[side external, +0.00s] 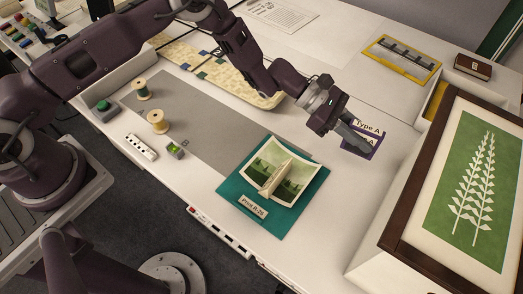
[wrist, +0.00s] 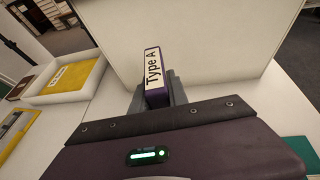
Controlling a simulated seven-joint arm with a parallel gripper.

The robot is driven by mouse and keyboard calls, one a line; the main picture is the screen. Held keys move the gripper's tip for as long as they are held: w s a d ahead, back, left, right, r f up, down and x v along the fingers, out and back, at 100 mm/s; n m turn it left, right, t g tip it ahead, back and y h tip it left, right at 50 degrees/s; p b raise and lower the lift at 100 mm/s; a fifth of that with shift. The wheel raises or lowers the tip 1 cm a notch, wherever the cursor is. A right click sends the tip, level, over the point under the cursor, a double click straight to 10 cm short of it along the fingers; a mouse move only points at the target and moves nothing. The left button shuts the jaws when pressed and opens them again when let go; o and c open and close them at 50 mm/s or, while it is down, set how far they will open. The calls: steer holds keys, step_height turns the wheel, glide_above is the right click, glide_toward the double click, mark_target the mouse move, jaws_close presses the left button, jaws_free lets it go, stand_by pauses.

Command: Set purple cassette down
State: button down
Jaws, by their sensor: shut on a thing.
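The purple cassette (side external: 376,146) has a white "Type A" label. In the side external view it is at my gripper (side external: 358,143), over the white table between the teal board and the framed plant picture. In the wrist view the cassette (wrist: 155,80) stands upright between the grey fingers of my gripper (wrist: 158,95), its label facing the camera. My gripper is shut on it. The fingers hide part of the cassette in the side view. I cannot tell whether its lower edge touches the table.
A teal board (side external: 297,217) with an open folded card stands left of the gripper. A framed plant picture (side external: 407,237) on a white box is at right. A yellow tray (side external: 432,77) lies behind. White table is clear around the cassette.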

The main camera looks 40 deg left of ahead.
steer(key=s+a+f, duration=0.2)
steer(key=s+a, duration=0.1)
steer(key=a, duration=0.7)
steer(key=s+a+f, duration=0.2)
steer(key=s+a, duration=0.1)
steer(key=a, duration=0.7)
steer(key=s+a+r+m+g, duration=0.1)
steer(key=s+a+r, duration=0.1)
steer(key=s+a, duration=0.5)
steer(key=s+a+r+g, duration=0.1)
steer(key=s+a+r, duration=0.1)
steer(key=s+a, duration=0.5)
steer(key=f, duration=0.3)
steer(key=s+d+f, duration=0.1)
steer(key=f, duration=0.2)
steer(key=s+d+f, duration=0.1)
steer(key=f, duration=0.2)
steer(key=shift+f, duration=0.4)
steer(key=shift+f, duration=0.1)
steer(key=c, duration=1.3)
jaws_free()
